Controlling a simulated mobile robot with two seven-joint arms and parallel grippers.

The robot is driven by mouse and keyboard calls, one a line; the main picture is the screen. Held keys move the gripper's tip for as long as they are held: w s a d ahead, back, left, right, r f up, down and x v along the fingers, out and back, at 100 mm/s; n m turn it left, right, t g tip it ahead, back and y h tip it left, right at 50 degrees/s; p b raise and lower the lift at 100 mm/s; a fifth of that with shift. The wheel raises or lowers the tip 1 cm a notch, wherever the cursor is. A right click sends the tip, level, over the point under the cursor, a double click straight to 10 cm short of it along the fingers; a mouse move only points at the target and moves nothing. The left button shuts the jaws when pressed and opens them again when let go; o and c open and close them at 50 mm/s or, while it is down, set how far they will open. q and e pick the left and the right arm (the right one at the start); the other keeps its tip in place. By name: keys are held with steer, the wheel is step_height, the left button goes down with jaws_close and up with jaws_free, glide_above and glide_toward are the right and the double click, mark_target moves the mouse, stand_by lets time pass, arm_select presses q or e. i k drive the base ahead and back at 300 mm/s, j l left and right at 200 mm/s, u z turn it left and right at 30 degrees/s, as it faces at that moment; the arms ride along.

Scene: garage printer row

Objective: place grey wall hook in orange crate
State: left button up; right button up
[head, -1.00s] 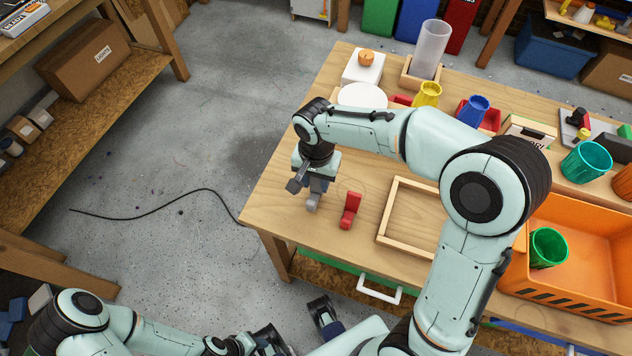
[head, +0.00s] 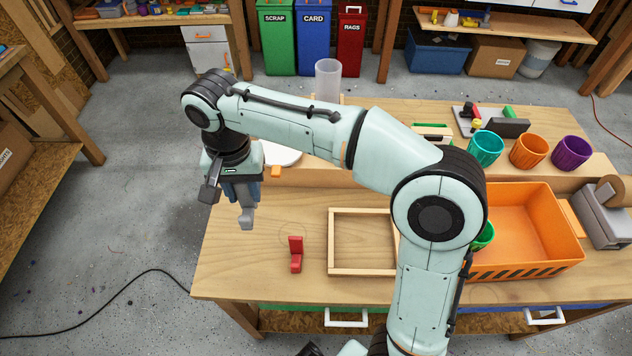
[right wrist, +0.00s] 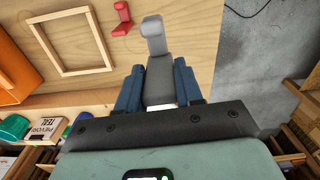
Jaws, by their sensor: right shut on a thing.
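The grey wall hook (head: 246,215) hangs below my right gripper (head: 242,190) at the left end of the workbench. In the right wrist view the grey hook (right wrist: 155,42) sits between the blue fingers of my right gripper (right wrist: 159,82), which are shut on it. It appears held above the bench top. The orange crate (head: 540,262) stands at the right of the bench, with a green cup (head: 484,236) in it, partly hidden by my arm. A corner of the orange crate also shows in the right wrist view (right wrist: 15,65). My left gripper is not in view.
A red hook (head: 296,254) stands on the bench (head: 240,265) beside an empty wooden frame (head: 333,240). Teal (head: 486,148), orange (head: 528,150) and purple (head: 571,152) cups stand behind the crate. A grey machine (head: 605,215) is right of it.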

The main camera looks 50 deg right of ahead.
mark_target(514, 239)
steer(key=k+l+z, duration=0.1)
steer(key=l, duration=0.25)
steer(key=k+l+z, duration=0.1)
steer(key=k+l, duration=0.2)
steer(key=k+l+z, duration=0.1)
steer(key=l, duration=0.3)
steer(key=k+l+z, duration=0.1)
steer(key=k+l, duration=0.2)
steer(key=k+l+z, duration=0.1)
steer(key=l, duration=0.35)
steer(key=k+l+z, duration=0.1)
steer(key=l, duration=0.3)
steer(key=k, duration=0.1)
